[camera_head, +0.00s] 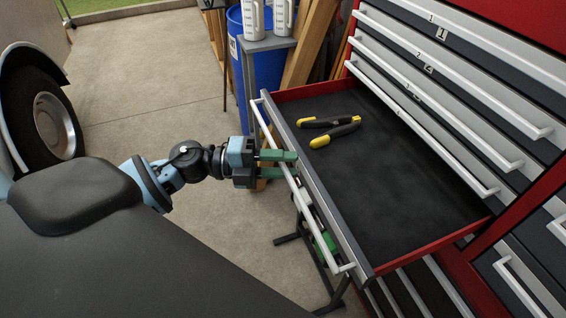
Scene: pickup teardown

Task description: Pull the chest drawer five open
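The red tool chest (545,190) fills the right side. One of its drawers (400,185) stands far out, with red side walls, a dark liner and a long silver bar handle (322,226) on its front. Its number cannot be read from here. My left gripper (292,164) is at the upper half of this handle. Its two green fingers are apart and overlap the bar in the picture; whether they touch it cannot be told. My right gripper is not in view.
Yellow-and-black pliers (335,129) lie in the open drawer. Closed drawers (470,75) with silver handles are above it. A blue bin (268,70), wooden boards (309,45) and white bottles (252,18) stand behind. A car wheel (45,115) is at left. Concrete floor lies between.

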